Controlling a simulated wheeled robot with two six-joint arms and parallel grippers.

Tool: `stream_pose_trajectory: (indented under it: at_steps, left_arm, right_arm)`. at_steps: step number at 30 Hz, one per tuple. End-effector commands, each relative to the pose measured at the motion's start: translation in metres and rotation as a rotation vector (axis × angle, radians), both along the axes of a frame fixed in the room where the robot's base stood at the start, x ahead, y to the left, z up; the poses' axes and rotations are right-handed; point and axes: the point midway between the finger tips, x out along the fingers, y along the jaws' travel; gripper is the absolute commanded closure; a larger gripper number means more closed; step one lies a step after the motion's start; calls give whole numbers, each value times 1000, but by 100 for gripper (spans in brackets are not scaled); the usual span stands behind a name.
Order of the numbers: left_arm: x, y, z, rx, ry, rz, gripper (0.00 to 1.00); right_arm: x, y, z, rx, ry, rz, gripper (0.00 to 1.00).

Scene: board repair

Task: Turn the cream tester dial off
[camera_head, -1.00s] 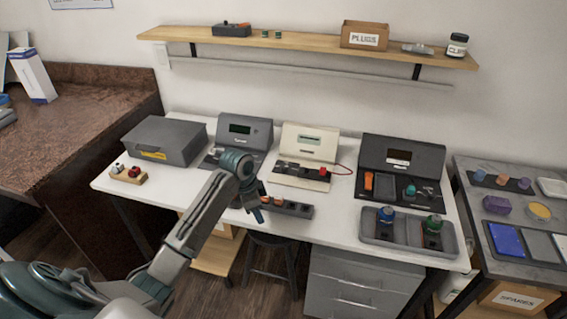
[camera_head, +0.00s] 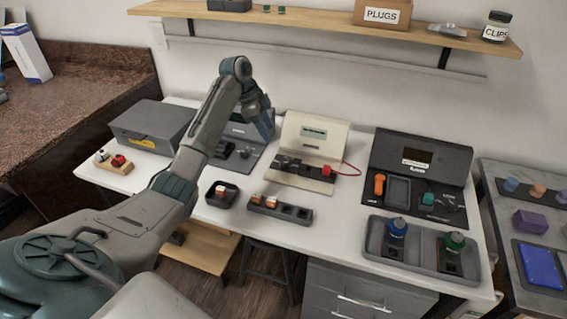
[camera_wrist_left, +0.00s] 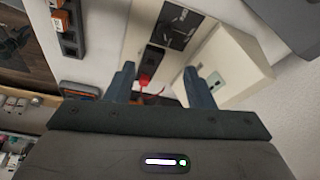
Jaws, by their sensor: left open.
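The cream tester (camera_head: 318,131) stands at the middle back of the white table, with a screen on its sloped face. A black panel (camera_head: 290,165) lies along its base, with a red plug (camera_head: 328,171) and red lead at the right. In the left wrist view the dial (camera_wrist_left: 180,26) shows on a black plate at the top, and the red plug (camera_wrist_left: 146,80) shows between the fingers. I cannot read the dial's setting. My left gripper (camera_head: 265,126) is open and empty, raised in front of the grey tester, left of the cream one. My right gripper is out of view.
The grey tester (camera_head: 238,160) is partly behind my left arm. A dark tester (camera_head: 415,160) stands to the right. A small black tray (camera_head: 222,193), a socket strip (camera_head: 280,208) and a grey tray (camera_head: 420,262) lie in front. The shelf (camera_head: 330,22) hangs above.

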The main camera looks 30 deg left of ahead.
Motion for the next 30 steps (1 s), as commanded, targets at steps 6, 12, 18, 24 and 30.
stream_pose_trajectory:
  at_steps: [6, 12, 18, 24, 30]
  left_arm:
    - [1, 1, -27, -3, -3, -3, 52]
    - [2, 0, -35, -5, -3, -4, 52]
    - [7, -11, -60, -6, -1, -5, 52]
    - [14, -23, -96, -6, 0, -4, 52]
    - [19, -32, -122, -5, -2, -4, 52]
  right_arm:
    - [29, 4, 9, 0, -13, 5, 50]
    - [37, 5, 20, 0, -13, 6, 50]
    - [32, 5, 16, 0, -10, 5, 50]
    - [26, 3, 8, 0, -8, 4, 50]
    - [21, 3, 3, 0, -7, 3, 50]
